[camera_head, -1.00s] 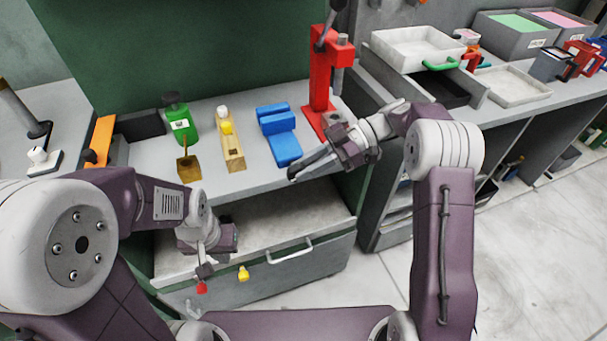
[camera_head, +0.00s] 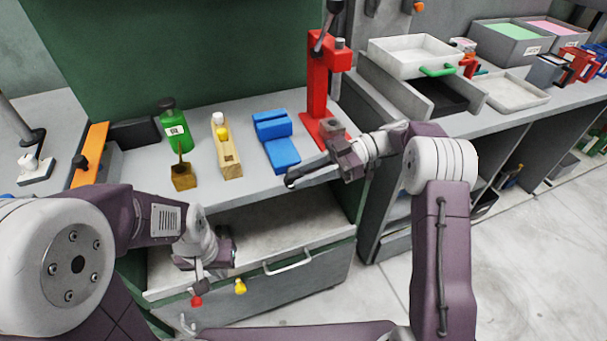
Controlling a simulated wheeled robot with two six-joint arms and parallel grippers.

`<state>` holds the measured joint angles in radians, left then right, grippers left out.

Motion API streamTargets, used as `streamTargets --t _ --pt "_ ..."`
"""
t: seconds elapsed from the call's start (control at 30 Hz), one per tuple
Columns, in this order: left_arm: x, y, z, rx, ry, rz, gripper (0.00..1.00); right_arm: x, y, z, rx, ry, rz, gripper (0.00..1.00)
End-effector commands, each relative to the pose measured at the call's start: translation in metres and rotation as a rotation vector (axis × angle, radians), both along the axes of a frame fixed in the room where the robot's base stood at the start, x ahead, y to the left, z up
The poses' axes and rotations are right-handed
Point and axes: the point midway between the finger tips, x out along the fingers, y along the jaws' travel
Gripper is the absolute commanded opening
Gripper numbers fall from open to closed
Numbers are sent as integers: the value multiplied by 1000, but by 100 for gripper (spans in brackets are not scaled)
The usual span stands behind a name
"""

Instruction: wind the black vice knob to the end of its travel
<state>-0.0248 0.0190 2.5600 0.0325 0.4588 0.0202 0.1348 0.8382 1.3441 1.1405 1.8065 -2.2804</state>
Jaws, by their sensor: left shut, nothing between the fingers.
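A black knob (camera_head: 80,161) sits on the side of an orange and grey vice-like fixture (camera_head: 92,148) at the left end of the bench. My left gripper (camera_head: 199,284) is shut and empty. It points down in front of the bench, over the open drawer's front, well to the right of and below the knob. My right gripper (camera_head: 291,181) is over the bench's front edge, by the blue block, far from the knob. Its dark fingers are seen from the side, so I cannot tell whether they are apart.
A red press (camera_head: 318,85) stands behind my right gripper. The drawer (camera_head: 290,265) below stands open, with red and yellow knobs at its front.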

Motion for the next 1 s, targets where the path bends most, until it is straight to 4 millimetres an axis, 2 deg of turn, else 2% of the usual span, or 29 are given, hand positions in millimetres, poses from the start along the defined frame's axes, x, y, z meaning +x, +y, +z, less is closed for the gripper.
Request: streamTargets --t 0.33,0.47,0.63,0.83,0.9,1.0 --pt "0 0 1 0 0 0 0 0 0 0 -5 -1 1 44" --pt "0 0 18 0 0 0 0 -1 1 10 -72 -26 2 44" --pt "0 0 63 0 0 0 0 -2 6 24 -325 -112 4 44" --pt "0 0 112 0 0 0 0 -6 15 30 -717 -243 12 44" --pt "0 0 122 0 0 0 0 -7 18 27 -859 -289 12 44" --pt "0 0 124 0 0 0 0 -8 22 19 -1027 -345 10 44"
